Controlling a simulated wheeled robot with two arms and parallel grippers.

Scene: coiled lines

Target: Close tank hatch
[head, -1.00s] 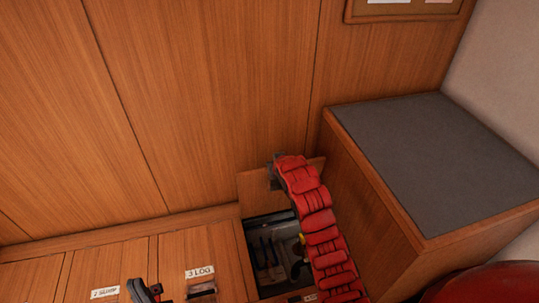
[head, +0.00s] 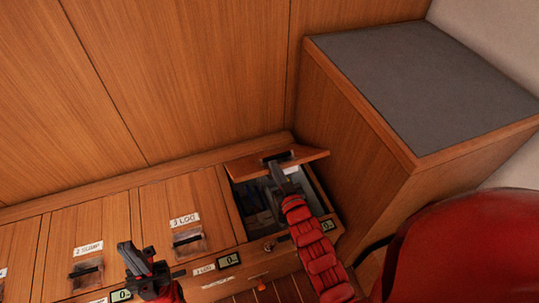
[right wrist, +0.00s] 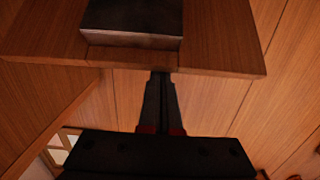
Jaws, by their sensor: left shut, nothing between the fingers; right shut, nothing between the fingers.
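The wooden tank hatch lid (head: 308,156) is partly open, tilted over the back of a dark square opening (head: 253,203) in the bench. A dark fitting (head: 277,156) is on the lid. My right gripper (head: 280,172) is shut and empty, at the lid's front side by this fitting. In the right wrist view the lid (right wrist: 222,45) spans the top with its dark fitting (right wrist: 132,20), and the fingertips (right wrist: 161,76) end at its edge; whether they touch is unclear. My left gripper (head: 128,252) is shut and empty over the bench, left of the opening.
Closed hatches labelled 3 LOG (head: 178,200) and 2 SUMP (head: 90,245) lie left of the opening. Small displays (head: 229,259) line the bench front. A grey-topped wooden cabinet (head: 425,85) stands close on the right. A wood-panelled wall rises behind.

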